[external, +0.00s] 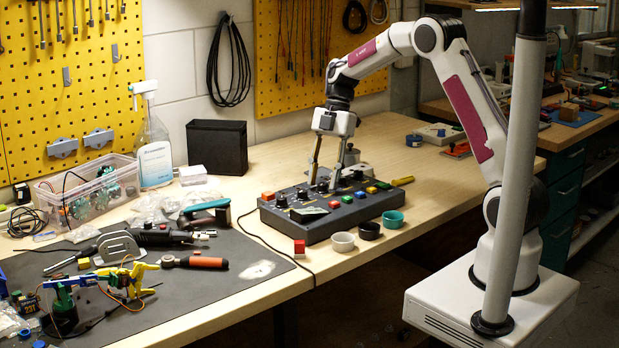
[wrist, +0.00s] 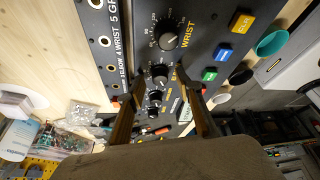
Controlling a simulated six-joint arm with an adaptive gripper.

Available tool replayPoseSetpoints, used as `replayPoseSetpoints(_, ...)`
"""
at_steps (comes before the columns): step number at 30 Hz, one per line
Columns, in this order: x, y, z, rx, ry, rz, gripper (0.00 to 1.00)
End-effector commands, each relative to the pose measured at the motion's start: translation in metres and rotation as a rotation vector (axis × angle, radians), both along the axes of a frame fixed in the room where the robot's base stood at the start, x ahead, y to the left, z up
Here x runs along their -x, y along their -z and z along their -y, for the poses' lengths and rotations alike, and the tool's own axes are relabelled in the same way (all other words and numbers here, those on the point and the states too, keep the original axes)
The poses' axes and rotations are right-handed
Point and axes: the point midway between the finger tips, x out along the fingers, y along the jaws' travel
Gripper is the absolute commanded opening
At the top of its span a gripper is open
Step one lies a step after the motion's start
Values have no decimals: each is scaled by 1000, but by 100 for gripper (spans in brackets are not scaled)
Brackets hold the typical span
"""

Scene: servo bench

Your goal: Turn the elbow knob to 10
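The dark control box (external: 340,217) lies on the bench, with a row of black knobs and coloured buttons. In the wrist view, the knob labelled WRIST (wrist: 168,37) shows clearly with its dial. Beyond it in the row is a smaller-looking black knob (wrist: 160,73), probably the elbow knob; its label and pointer are not readable. My gripper (external: 323,184) points down over the box. Its two fingers are apart, and in the wrist view the gripper (wrist: 159,75) has one fingertip on each side of that knob. Gaps seem to show on both sides; contact cannot be told.
On the box are blue (wrist: 224,53), green (wrist: 210,74) and yellow (wrist: 241,21) buttons. Small bowls (external: 342,241) stand along its front edge beside a red cube (external: 299,248). A dark mat (external: 225,290) with tools lies left. A black bin (external: 217,147) stands behind.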

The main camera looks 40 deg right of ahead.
Motion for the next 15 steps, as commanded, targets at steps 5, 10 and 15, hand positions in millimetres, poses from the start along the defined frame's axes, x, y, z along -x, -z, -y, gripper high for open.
replayPoseSetpoints(5, -2, -14, 6, 0, 1, 2, 35)
replayPoseSetpoints(10, -5, -34, 14, 0, 2, 3, 35)
replayPoseSetpoints(15, -8, -58, 23, 0, 1, 2, 35)
